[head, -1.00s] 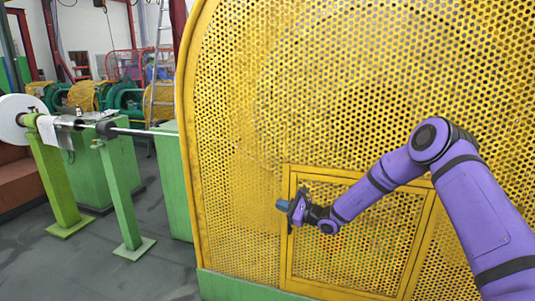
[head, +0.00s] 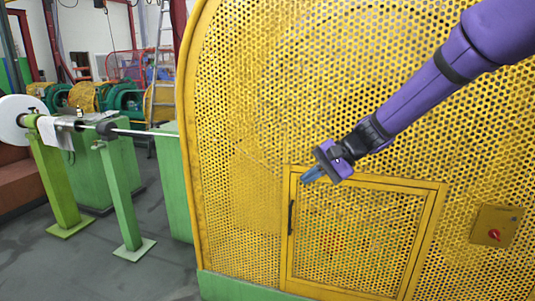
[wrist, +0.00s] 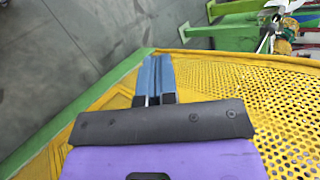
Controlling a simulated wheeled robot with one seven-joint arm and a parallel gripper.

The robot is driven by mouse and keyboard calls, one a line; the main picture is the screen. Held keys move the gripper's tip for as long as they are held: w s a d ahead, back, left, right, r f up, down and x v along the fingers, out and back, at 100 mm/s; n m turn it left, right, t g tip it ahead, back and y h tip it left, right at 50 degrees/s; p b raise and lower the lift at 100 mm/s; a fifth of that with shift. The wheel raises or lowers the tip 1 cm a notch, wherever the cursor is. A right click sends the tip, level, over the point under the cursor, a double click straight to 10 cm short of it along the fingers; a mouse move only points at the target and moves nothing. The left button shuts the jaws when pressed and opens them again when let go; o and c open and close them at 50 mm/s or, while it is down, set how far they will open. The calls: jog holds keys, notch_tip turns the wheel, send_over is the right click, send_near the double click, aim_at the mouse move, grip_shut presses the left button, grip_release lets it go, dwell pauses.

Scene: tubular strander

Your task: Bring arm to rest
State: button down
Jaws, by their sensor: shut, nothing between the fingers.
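My purple arm reaches in from the upper right of the head view. My gripper (head: 312,175) is shut and empty, its blue fingers pointing down and left in front of the top edge of the small framed door (head: 365,183) in the yellow perforated guard (head: 330,80). The door looks closed in its frame, and its dark handle (head: 291,217) is free, below and left of the fingers. In the wrist view the blue fingers (wrist: 155,75) lie together, with the yellow guard below and to the right.
Green posts (head: 120,195) carry a shaft (head: 150,132) at left. A green base runs under the guard. Grey floor (head: 100,265) is open at lower left.

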jog(key=s+d+r+n+t+h, duration=0.1)
jog(key=s+d+r+h, duration=0.1)
jog(key=s+d, duration=0.4)
jog(key=s+d+r+n+t+h, duration=0.2)
jog(key=s+d+h, duration=0.3)
jog(key=s, duration=0.8)
jog(key=s+d+r+n+t+h, duration=0.1)
jog(key=s+d+r+h, duration=0.2)
jog(key=s+d, duration=0.6)
jog(key=shift+s+d+r+n+t, duration=0.15)
jog(key=shift+s+r+n+t, duration=0.2)
jog(key=shift+s+r, duration=0.3)
